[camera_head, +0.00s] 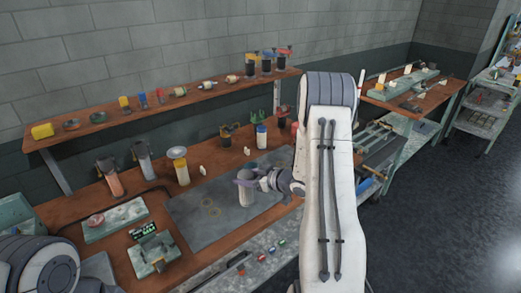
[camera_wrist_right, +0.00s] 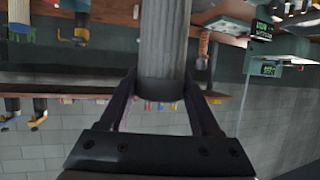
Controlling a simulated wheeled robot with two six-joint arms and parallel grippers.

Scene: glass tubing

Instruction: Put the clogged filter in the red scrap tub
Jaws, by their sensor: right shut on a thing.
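A grey, ribbed cylinder that looks like the filter (camera_head: 246,197) is in my right gripper (camera_head: 245,178), above the grey mat on the workbench. In the right wrist view the filter (camera_wrist_right: 164,45) stands between the two dark fingers of the right gripper (camera_wrist_right: 165,90), which are shut on it. I cannot tell from its look whether it is clogged. My left gripper is out of view; only part of my left arm shows at the bottom left. I see no red scrap tub in either view.
The bench's grey mat (camera_head: 190,213) is mostly clear, with two thin rings (camera_head: 211,206) on it. Several tall canisters stand at its back left. A shelf (camera_head: 110,127) with small coloured parts runs along the wall. A green tray (camera_head: 115,219) lies at left.

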